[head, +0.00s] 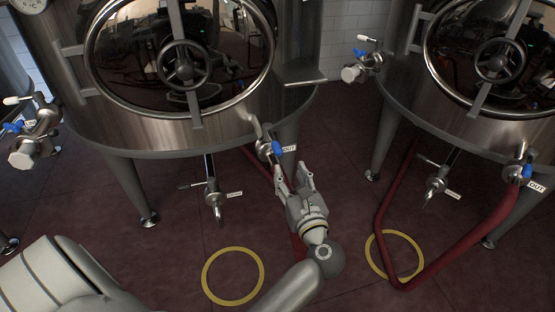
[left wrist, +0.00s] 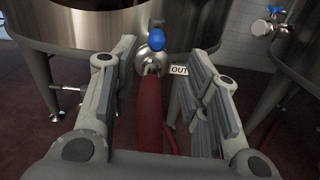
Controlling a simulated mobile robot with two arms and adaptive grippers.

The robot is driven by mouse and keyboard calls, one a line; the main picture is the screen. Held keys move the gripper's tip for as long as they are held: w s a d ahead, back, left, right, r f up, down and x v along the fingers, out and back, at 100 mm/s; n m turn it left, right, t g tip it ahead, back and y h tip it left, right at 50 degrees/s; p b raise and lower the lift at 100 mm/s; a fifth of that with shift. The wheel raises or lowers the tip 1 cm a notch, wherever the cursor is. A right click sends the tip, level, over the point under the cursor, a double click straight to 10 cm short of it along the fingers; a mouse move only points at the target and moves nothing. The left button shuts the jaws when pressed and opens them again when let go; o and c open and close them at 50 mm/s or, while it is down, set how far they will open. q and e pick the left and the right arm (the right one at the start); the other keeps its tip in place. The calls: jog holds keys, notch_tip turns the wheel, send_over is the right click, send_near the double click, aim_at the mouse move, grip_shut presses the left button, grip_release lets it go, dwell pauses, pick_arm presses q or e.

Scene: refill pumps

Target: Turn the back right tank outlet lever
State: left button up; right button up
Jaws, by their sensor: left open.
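A blue outlet lever (head: 277,147) with an OUT label (head: 289,149) sits on a steel valve low on the large middle tank (head: 230,125). My left gripper (head: 293,180) is just below and right of this lever, open and empty, with fingers pointing toward the valve. In the left wrist view the blue lever (left wrist: 156,39) stands between and beyond the two fingers (left wrist: 155,100), apart from them. A red hose (left wrist: 151,118) runs from the valve down between the fingers. Another blue lever (head: 527,171) with an OUT label sits on the right tank (head: 480,118). My right gripper is not in view.
A small drain valve (head: 213,195) hangs under the middle tank, and another (head: 435,188) under the right one. Tank legs (head: 385,140) stand between them. A red hose (head: 455,250) loops on the floor at right. Yellow rings (head: 233,249) mark the floor.

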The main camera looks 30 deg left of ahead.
aim_at(280, 154)
pick_arm(q)
jog(key=shift+n, duration=0.4)
jog(key=x, duration=1)
jog(key=shift+w+a+f, duration=0.1)
jog(key=shift+a+f, duration=0.05)
jog(key=shift+a, duration=0.3)
grip_shut()
